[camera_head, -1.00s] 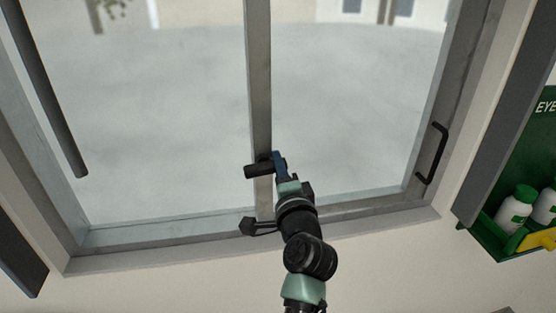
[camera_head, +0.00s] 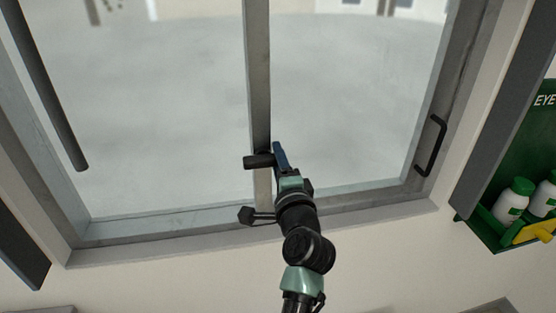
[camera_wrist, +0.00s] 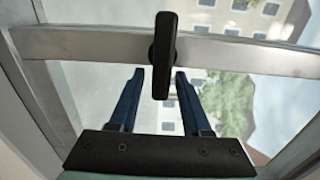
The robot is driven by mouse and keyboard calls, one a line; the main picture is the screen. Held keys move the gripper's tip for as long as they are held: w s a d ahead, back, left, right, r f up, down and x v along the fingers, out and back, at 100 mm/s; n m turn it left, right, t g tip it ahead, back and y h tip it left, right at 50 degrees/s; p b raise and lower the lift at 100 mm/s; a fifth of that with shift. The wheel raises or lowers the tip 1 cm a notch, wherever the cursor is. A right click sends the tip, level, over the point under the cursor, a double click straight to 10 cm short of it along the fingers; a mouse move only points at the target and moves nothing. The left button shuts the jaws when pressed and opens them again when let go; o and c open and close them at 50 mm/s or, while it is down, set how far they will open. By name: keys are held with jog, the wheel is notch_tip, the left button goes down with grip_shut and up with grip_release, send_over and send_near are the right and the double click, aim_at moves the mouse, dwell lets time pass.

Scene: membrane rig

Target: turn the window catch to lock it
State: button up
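The black window catch (camera_head: 258,161) sits on the grey upright bar in the middle of the window. In the wrist view the catch (camera_wrist: 163,50) stands across that bar, with its long end pointing down toward my gripper. My gripper (camera_wrist: 160,75) is open, with one blue finger on each side of the catch's end. Gaps show between the catch and both fingers, so I see no firm grip. In the head view my gripper (camera_head: 279,153) is just right of the catch, and its far finger is hidden.
A black stay (camera_head: 247,215) is at the lower frame, close left of my wrist. A black pull handle (camera_head: 431,146) is on the right frame. A green eyewash box (camera_head: 493,236) with white bottles hangs at the right.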

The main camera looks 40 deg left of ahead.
dwell(0.3)
jog(key=b+v, duration=0.3)
jog(key=v, duration=1)
jog(key=shift+a, duration=0.1)
jog(key=w+d+r+n+t+h, duration=0.1)
jog(key=d+r+n+t+h, duration=0.2)
jog(key=d+r+t, duration=0.55)
jog(key=w+d+r+n+t+h, duration=0.1)
jog(key=d+r+n+h, duration=0.3)
jog(key=r, duration=0.9)
jog(key=s+d+r+t+h, duration=0.2)
jog(key=s+d+r, duration=0.1)
jog(key=r, duration=0.1)
jog(key=s+d+r+n+t+h, duration=0.1)
jog(key=s+d+r+t+h, duration=0.1)
jog(key=s+d+r, duration=0.1)
jog(key=s+d+r+t+h, duration=0.2)
jog(key=s+d+r, duration=0.1)
jog(key=d+r, duration=0.2)
jog(key=shift+s+d+r+h, duration=0.15)
jog(key=shift+s+r+h, duration=0.05)
jog(key=shift+r, duration=0.25)
jog(key=shift+s+d+r+h, duration=0.1)
jog(key=shift+s+r+h, duration=0.1)
jog(key=shift+r, duration=0.2)
